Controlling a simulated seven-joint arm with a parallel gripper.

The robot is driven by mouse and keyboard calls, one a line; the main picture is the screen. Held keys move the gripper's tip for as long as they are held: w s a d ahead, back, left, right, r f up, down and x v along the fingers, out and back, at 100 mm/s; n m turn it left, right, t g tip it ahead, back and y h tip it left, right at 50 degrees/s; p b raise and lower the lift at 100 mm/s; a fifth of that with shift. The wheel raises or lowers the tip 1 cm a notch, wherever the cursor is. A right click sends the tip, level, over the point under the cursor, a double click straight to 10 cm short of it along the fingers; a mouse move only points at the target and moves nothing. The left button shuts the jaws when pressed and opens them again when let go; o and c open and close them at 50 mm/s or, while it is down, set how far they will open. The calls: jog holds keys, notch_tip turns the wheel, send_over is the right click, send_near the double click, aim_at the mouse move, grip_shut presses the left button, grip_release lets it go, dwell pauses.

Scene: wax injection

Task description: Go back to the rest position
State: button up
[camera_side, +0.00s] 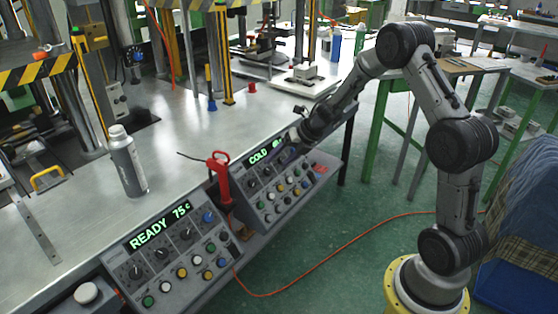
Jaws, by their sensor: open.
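My gripper (284,152) is at the end of my outstretched arm, just over the upper right of the far control panel (262,198). It covers part of that panel's green display, which starts with "COLD". The fingers are small and dark, and nothing shows held between them. Whether they touch the panel's knobs cannot be told. The near control panel (160,262) reads "READY 75 c" and stands apart from my gripper.
A red-handled tool (221,180) stands upright between the panels. A grey bottle (127,160) stands on the metal table (175,135). A green-legged table (400,85) is behind my arm. An orange hose (330,258) lies on the open green floor.

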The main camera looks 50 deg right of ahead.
jog(key=w+a+r+m+t, duration=0.15)
jog(key=a+r, duration=0.25)
jog(key=r, duration=0.7)
jog(key=a+r+t, duration=0.3)
jog(key=a+r, duration=0.2)
jog(key=r, duration=0.6)
jog(key=s+r+m+t+h, duration=0.2)
jog(key=s+r+m+h, duration=0.2)
jog(key=s+r+m, duration=0.5)
jog(key=s+f+m+g+h, duration=0.1)
jog(key=s+m+g, duration=0.1)
jog(key=s+m, duration=0.8)
jog(key=s+a+f+m+g+y, duration=0.1)
jog(key=s+a+f+m+g, duration=0.2)
jog(key=s+f, duration=0.3)
jog(key=s+a+f+m+g+y, duration=0.1)
jog(key=s+a+f+m+g, duration=0.2)
jog(key=s, duration=0.6)
notch_tip(320, 180, down, 3)
jog(key=m, duration=0.3)
jog(key=shift+y, duration=0.4)
jog(key=shift+w+r, duration=0.15)
jog(key=shift+w, duration=0.05)
